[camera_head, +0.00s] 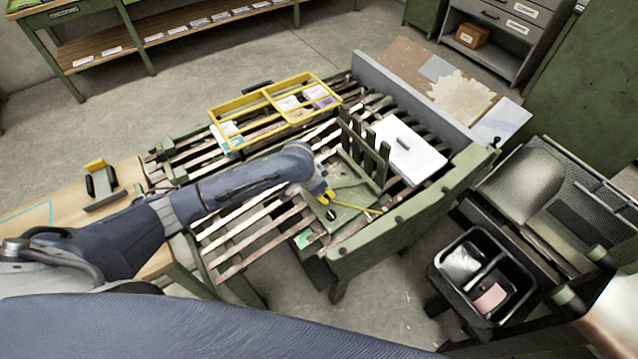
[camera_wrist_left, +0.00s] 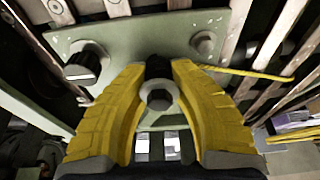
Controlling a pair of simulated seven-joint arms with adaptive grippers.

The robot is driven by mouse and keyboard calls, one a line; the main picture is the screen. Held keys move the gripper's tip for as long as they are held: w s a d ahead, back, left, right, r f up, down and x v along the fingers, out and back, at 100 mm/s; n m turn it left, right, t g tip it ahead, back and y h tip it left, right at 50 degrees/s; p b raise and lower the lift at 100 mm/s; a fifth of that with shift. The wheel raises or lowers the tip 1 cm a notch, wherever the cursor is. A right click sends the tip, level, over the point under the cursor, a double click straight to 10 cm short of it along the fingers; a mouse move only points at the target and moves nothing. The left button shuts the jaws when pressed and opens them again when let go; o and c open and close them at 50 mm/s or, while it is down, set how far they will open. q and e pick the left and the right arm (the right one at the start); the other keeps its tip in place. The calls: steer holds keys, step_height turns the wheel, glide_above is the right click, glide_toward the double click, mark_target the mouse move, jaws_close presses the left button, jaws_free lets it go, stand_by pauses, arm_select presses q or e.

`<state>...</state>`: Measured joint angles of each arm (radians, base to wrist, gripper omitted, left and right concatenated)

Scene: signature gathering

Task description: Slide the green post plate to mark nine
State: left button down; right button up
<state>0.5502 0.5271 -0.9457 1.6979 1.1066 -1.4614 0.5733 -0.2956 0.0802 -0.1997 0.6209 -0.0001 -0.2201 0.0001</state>
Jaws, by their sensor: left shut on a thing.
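The green post plate (camera_head: 348,207) lies on the slatted table in the head view, with upright green posts (camera_head: 364,150) at its far side. Its flat face, with round knobs, fills the upper part of the left wrist view (camera_wrist_left: 135,40). A thin yellow pointer (camera_head: 362,208) sticks out to the right from it; it also shows in the left wrist view (camera_wrist_left: 245,72). My left gripper (camera_head: 326,197) is shut on a dark knob with a grey cap (camera_wrist_left: 159,97), its yellow fingers on either side. I cannot read mark nine in either view. My right gripper is not in view.
A white slab with a dark handle (camera_head: 409,147) lies on the slats just beyond the posts. A yellow divided tray (camera_head: 262,112) stands at the table's far left. A green rail (camera_head: 400,222) edges the table's right side. A black bin (camera_head: 484,276) stands further right.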

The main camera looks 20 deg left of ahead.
arm_select(q)
steer(key=shift+s+a+f, duration=0.2)
steer(key=c, duration=1.2)
jaws_free()
steer(key=shift+w+d+r, duration=0.1)
steer(key=shift+d, duration=0.05)
steer(key=shift+v, duration=6)
